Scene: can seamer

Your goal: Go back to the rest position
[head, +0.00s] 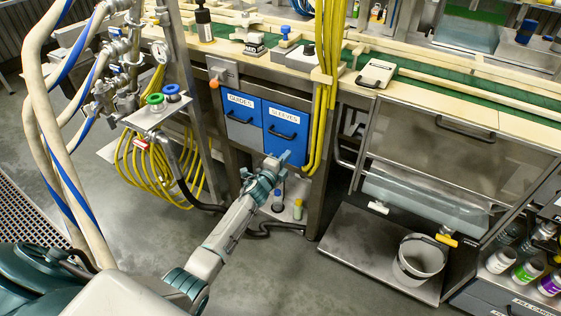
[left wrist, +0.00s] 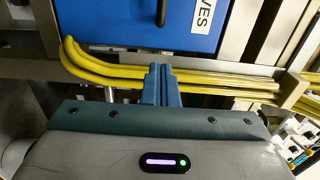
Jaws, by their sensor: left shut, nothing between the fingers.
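My left gripper (head: 284,157) is shut and empty. In the head view its arm reaches up from the bottom left, and its fingertips are in front of the lower part of the blue drawer labelled SLEEVES (head: 285,131). In the left wrist view the shut fingers (left wrist: 161,70) point toward the same blue drawer (left wrist: 135,22), whose black handle shows just beyond the tips. I cannot tell from these views whether the tips touch the drawer. My right gripper is in neither view.
A blue GUIDES drawer (head: 242,115) sits left of the SLEEVES drawer. Yellow hoses (head: 326,80) hang close to the gripper's right. A valve stand with coiled yellow hose (head: 150,175) is at left. A bucket (head: 419,259) stands on a low shelf at right. The foreground floor is clear.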

